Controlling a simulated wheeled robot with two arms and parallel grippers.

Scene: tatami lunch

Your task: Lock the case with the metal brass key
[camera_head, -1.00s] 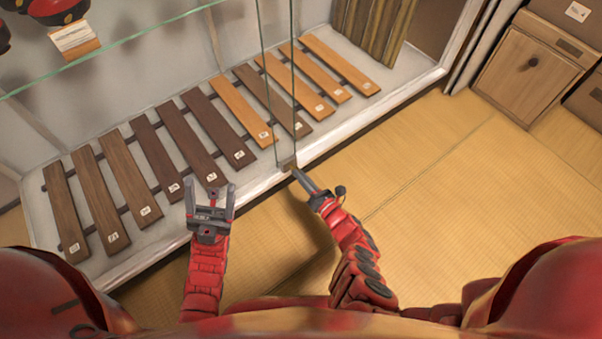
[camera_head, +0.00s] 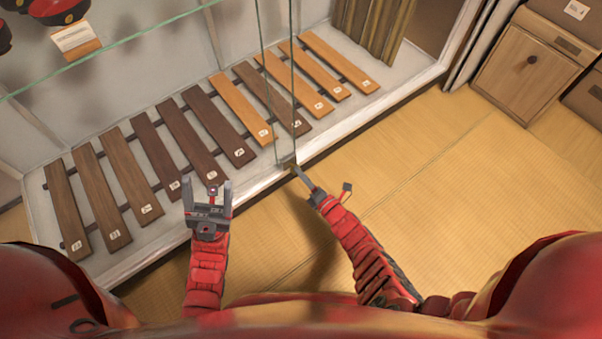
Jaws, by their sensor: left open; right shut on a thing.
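The case is a glass display case (camera_head: 277,90) with a pale base, and its glass door edges come down to a small brownish lock fitting (camera_head: 287,161) at the front rim. My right gripper (camera_head: 297,171) is shut, its fingertips right at this fitting, pointing up and left. What it holds is mostly hidden by the fingers and too small to make out; it fits the metal brass key. I cannot tell how deep the key sits in the lock. My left gripper (camera_head: 208,190) is open and empty, in front of the case's front rim, left of the lock.
Inside the case lies a wooden xylophone-like row of labelled bars (camera_head: 160,150). A glass shelf (camera_head: 120,42) above carries red-and-black items (camera_head: 58,10) with a card. A wooden cabinet (camera_head: 522,75) stands at the right. The tatami floor (camera_head: 440,180) right of my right arm is clear.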

